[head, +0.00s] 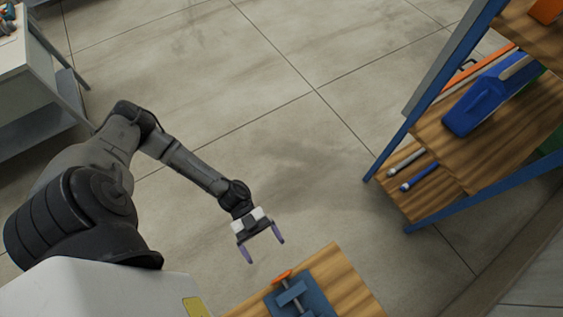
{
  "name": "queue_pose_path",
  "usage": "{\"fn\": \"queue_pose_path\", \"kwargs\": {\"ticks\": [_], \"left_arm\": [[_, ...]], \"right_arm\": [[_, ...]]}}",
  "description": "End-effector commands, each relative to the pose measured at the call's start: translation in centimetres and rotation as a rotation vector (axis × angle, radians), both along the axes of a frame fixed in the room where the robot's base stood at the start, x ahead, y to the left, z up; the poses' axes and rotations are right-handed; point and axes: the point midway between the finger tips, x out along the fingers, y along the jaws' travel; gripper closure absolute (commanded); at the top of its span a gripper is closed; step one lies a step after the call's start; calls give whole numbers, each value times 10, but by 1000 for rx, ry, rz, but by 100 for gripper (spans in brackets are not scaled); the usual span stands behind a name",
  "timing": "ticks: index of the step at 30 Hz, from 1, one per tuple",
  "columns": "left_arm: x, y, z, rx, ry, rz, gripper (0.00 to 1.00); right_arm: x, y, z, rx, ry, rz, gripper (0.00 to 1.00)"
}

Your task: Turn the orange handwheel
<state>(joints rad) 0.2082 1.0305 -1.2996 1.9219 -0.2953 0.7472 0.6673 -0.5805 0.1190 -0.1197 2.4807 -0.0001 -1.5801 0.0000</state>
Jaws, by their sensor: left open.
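My left gripper (264,251) is open and empty, its two purple fingers pointing down in the lower middle of the head view. Just below it in the picture, a small orange part (282,276) sits on a blue metal device (311,297) on a wooden surface (343,274). The orange part is seen nearly edge-on, and I cannot tell for sure that it is the handwheel. The gripper appears apart from it. The lower part of the device is cut off by the picture edge. My right gripper is not in view.
A blue-framed shelf (403,137) with wooden boards stands on the right, holding a blue scoop-like tool (478,104) and small tools with blue ends. A grey and white bench (20,48) stands at upper left. The tiled floor (270,110) between them is clear.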

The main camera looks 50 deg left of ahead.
Motion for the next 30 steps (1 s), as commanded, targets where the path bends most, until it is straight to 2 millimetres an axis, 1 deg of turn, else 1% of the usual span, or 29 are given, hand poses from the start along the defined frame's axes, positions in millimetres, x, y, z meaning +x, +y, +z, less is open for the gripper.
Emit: {"fn": "queue_pose_path", "kwargs": {"ticks": [1, 6, 12, 15, 21, 30], "left_arm": [[-1, -12, 2, -5, -1, -3, 10], [-3, -42, 2, -4, -2, -2, 10], [-5, -70, 1, -3, -1, -1, 10], [-6, -79, 1, -2, -1, -1, 10], [-6, -89, 0, -1, -2, 0, 10], [-6, -90, 0, 0, -1, 0, 10]], "right_arm": [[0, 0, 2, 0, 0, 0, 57], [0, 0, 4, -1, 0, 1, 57], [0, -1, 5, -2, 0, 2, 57], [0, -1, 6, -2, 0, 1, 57], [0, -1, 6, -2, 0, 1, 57], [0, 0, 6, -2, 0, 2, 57]]}}
